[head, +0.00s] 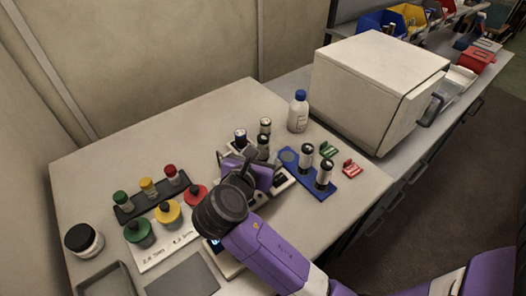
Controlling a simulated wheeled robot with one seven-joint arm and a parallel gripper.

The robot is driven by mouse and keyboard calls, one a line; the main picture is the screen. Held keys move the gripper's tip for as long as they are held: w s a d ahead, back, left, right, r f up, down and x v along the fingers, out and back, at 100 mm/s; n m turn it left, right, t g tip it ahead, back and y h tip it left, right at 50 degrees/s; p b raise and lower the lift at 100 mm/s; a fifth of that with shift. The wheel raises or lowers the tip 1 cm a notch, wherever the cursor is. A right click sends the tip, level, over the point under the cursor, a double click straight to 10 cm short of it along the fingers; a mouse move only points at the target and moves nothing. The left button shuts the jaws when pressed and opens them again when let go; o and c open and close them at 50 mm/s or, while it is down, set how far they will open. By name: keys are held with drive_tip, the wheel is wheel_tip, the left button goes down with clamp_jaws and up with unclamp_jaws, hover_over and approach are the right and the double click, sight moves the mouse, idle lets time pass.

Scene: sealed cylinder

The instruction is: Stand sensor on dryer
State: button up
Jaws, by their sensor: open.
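Small black-and-white cylinders stand upright in several places, and I cannot tell which one is the sensor. Two of them, a rear one (306,157) and a front one (324,174), stand on a blue tray (343,189) that also has an empty grey round spot (289,156). More dark-topped cylinders (263,147) stand just behind my gripper. My purple gripper (268,180) is over the middle of the table, left of the blue tray. It is open; my wrist and arm hide much of it and what lies beneath. No thing is clearly marked as the dryer.
A large white box with a dark handle (372,88) stands at the back right. A rack (152,198) of coloured-capped vials and a dark-lidded jar (84,240) stand left.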

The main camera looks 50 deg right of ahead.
drive_tip(key=v, duration=1)
drive_tip(key=shift+s+a+r, duration=0.1)
drive_tip(key=shift+a, duration=0.15)
